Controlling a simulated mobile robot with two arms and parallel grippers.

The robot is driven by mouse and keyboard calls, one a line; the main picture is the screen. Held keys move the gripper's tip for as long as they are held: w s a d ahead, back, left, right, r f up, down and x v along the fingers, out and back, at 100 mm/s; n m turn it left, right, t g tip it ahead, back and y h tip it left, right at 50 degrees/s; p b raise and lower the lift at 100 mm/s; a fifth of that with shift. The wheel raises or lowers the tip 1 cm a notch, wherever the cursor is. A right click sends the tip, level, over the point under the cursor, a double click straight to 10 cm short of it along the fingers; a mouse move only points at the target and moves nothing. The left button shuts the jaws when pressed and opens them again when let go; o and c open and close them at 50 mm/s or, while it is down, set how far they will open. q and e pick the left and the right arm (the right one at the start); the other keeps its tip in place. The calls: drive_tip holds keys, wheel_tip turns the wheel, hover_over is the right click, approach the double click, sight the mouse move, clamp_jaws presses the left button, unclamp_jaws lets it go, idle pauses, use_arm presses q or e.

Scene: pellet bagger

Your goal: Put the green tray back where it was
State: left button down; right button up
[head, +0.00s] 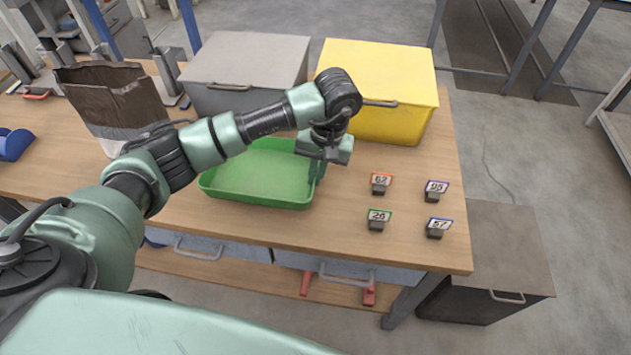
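The green tray (262,188) sits on the wooden workbench, in front of the grey and yellow bins. It looks empty, and my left arm hides part of its back side. My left gripper (317,174) points down at the tray's right rim. Its fingers overlap the rim in the picture, and I cannot tell whether they are closed on it. My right gripper is not in the head view.
A grey lidded bin (246,62) and a yellow bin (378,75) stand behind the tray. A brown paper bag (112,98) is at the left. The workbench (340,225) is bare just right of the tray.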

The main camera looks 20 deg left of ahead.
sight(316, 194)
use_arm(q)
wheel_tip(316, 194, down, 3)
drive_tip(key=shift+f, duration=0.2)
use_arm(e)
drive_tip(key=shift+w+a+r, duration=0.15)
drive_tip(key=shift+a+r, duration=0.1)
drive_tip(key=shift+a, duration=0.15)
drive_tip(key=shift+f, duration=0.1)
use_arm(q)
drive_tip(key=shift+f, duration=0.2)
drive_tip(key=c, duration=1.6)
unclamp_jaws()
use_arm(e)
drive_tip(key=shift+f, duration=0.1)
use_arm(q)
drive_tip(key=shift+r, duration=0.1)
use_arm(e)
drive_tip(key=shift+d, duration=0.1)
